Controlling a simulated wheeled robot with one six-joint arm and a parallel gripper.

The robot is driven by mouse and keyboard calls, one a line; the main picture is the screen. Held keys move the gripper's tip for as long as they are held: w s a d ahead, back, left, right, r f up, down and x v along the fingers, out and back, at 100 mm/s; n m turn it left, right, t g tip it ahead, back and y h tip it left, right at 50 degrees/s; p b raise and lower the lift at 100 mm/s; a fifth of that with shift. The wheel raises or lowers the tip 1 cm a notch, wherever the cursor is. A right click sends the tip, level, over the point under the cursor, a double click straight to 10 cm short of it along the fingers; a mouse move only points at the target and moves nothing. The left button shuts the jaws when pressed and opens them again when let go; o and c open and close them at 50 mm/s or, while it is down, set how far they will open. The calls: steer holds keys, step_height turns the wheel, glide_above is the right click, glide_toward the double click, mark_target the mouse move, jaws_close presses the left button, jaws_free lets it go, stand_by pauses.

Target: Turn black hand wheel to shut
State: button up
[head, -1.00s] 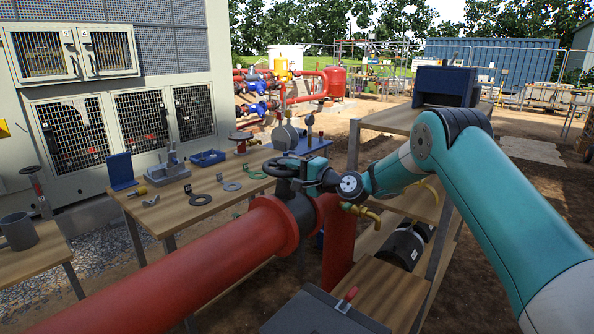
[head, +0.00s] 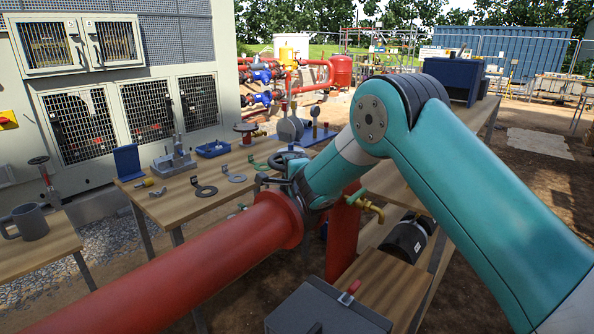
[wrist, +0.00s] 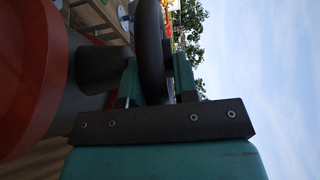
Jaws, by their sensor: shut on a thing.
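The black hand wheel (head: 285,157) sits on top of the valve at the flanged end of the large red pipe (head: 190,260). My arm reaches in from the right, and its end is at the wheel's near right side. In the wrist view, the two teal fingers of my gripper (wrist: 154,78) stand on either side of the wheel's dark rim (wrist: 152,40) and are shut on it. A dark hub or stem shows left of the rim. In the head view my arm hides the fingertips and part of the wheel and valve.
A wooden bench (head: 165,207) with rings, a blue tray (head: 213,149) and fittings stands left behind the pipe. A brass tap (head: 368,207) on a red upright pipe is close under my arm. A grey box (head: 325,310) stands in front.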

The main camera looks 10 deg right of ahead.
mark_target(277, 168)
steer(key=f+m+h+b, duration=0.1)
steer(key=b, duration=0.3)
steer(key=a+f+m+h+b, duration=0.1)
steer(key=h+b, duration=0.1)
steer(key=b, duration=0.2)
steer(key=shift+w+a+h, duration=0.1)
steer(key=shift+a+h, duration=0.1)
steer(key=shift+h, duration=0.1)
steer(key=h+b, duration=0.1)
steer(key=m+h+b, duration=0.1)
steer(key=b, duration=0.1)
steer(key=m+h+b, duration=0.1)
steer(key=b, duration=0.1)
steer(key=shift+w+a+r+g, duration=0.1)
steer(key=shift+w+a+g, duration=0.15)
steer(key=shift+a+g, duration=0.1)
steer(key=shift+w+a+r+m+g+h+b, duration=0.15)
steer(key=shift+r+m+g+h+b, duration=0.2)
steer(key=shift+m+h, duration=0.35)
steer(key=shift+w+a+r+m+g+h+b, duration=0.1)
steer(key=shift+m+g+h+b, duration=0.1)
steer(key=shift+m+h+b, duration=0.45)
steer(key=shift+w+r+m+g+h+p, duration=0.15)
steer(key=shift+m+g+h+p, duration=0.25)
steer(key=shift+h, duration=0.45)
steer(key=shift+w+a+m+g+h+p, duration=0.1)
steer(key=shift+w+m+g+h+p, duration=0.1)
steer(key=shift+m+g+h+p, duration=0.45)
steer(key=o, duration=0.8)
